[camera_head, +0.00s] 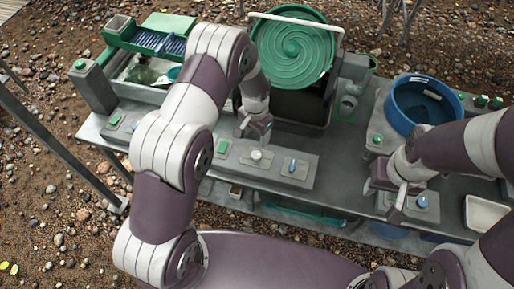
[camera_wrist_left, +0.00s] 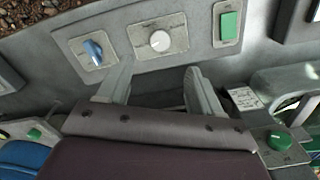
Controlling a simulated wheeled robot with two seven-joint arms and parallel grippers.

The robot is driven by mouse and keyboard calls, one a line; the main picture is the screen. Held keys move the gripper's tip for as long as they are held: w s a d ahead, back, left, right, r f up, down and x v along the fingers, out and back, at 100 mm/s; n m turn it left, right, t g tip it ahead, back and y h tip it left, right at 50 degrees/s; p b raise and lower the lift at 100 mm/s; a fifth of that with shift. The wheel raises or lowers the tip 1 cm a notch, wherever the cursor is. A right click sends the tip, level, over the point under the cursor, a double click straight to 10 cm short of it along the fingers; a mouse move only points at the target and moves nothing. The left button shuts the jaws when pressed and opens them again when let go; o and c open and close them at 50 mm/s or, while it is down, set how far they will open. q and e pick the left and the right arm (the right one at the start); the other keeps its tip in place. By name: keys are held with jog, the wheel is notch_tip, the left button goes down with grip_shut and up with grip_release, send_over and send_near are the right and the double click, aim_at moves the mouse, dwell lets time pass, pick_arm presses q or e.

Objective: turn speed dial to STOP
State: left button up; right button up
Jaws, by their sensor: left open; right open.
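A sloped grey control panel on the front of the bench carries a white round dial (camera_head: 256,155), a blue knob (camera_head: 292,166) and a green switch (camera_head: 223,147). In the left wrist view the white dial (camera_wrist_left: 159,41) sits on a pale plate with markings too small to read, between the blue knob (camera_wrist_left: 93,50) and the green switch (camera_wrist_left: 228,25). My left gripper (camera_head: 254,132) is open and empty, just behind the white dial in the head view, apart from it. My right gripper (camera_head: 396,200) is open beside another blue knob (camera_head: 421,202) on the right panel.
A green spiral wheel (camera_head: 292,48) stands behind my left gripper. A blue tub (camera_head: 421,103) is at the right, with green buttons (camera_head: 480,101) near it. A white tray (camera_head: 486,213) lies at the right edge. A green sluice box (camera_head: 151,38) is at the back left.

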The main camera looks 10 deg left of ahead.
aim_at(256, 155)
pick_arm(q)
jog(key=f, duration=0.2)
jog(key=f+p, duration=0.1)
jog(key=f, duration=0.1)
jog(key=shift+s+a, duration=0.15)
jog(key=shift+s, duration=0.1)
jog(key=f, duration=0.4)
jog(key=f+p, duration=0.1)
jog(key=f, duration=0.1)
jog(key=shift+w+f, duration=0.35)
jog(key=shift+f, duration=0.05)
jog(key=shift+s+f, duration=0.15)
jog(key=shift+f, duration=0.1)
jog(key=shift+c, duration=0.9)
jog(key=c, duration=0.9)
